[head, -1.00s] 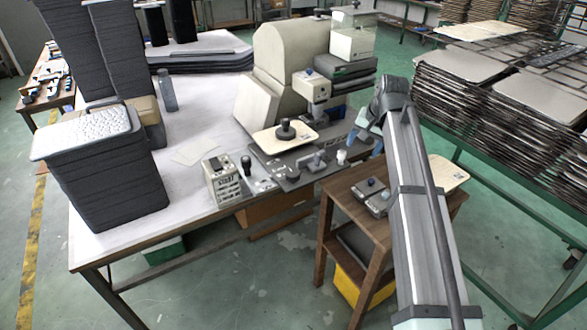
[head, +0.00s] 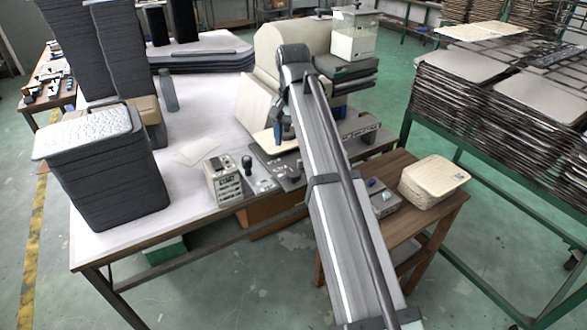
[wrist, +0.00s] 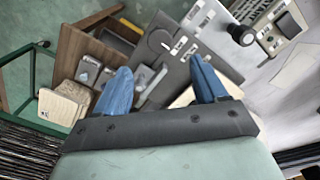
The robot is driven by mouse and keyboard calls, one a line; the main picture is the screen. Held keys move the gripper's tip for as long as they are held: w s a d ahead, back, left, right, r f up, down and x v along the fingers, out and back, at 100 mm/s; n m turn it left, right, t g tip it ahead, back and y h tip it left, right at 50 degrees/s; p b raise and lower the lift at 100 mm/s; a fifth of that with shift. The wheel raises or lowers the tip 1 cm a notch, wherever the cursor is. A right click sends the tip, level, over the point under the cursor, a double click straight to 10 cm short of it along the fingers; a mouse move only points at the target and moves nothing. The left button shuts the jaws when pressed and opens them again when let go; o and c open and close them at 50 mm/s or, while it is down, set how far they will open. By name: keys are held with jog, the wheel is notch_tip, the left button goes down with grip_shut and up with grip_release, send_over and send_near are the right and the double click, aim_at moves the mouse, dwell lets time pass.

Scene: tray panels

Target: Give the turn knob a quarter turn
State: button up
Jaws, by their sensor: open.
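My gripper (head: 284,132) has blue fingers spread open and empty, with their tips also in the wrist view (wrist: 160,82). It is above the bench near a beige plate (head: 264,137). The dark knob that stood on this plate is hidden behind my arm now. A small grey box with a bluish knob (head: 372,183) is on the wooden stool. I cannot tell which is the turn knob.
A light instrument box (head: 222,180) stands at the bench front. A raised metal handle (wrist: 150,82) is on the dark panel (wrist: 178,68). The stool (head: 400,225) holds a beige stack (head: 433,180). A grey tray stack (head: 105,175) stands left. A large beige machine (head: 262,48) stands behind.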

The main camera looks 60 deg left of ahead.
aim_at(293, 172)
notch_tip(293, 172, down, 10)
jog(key=shift+f, duration=0.2)
dwell(0.4)
jog(key=c, duration=1.1)
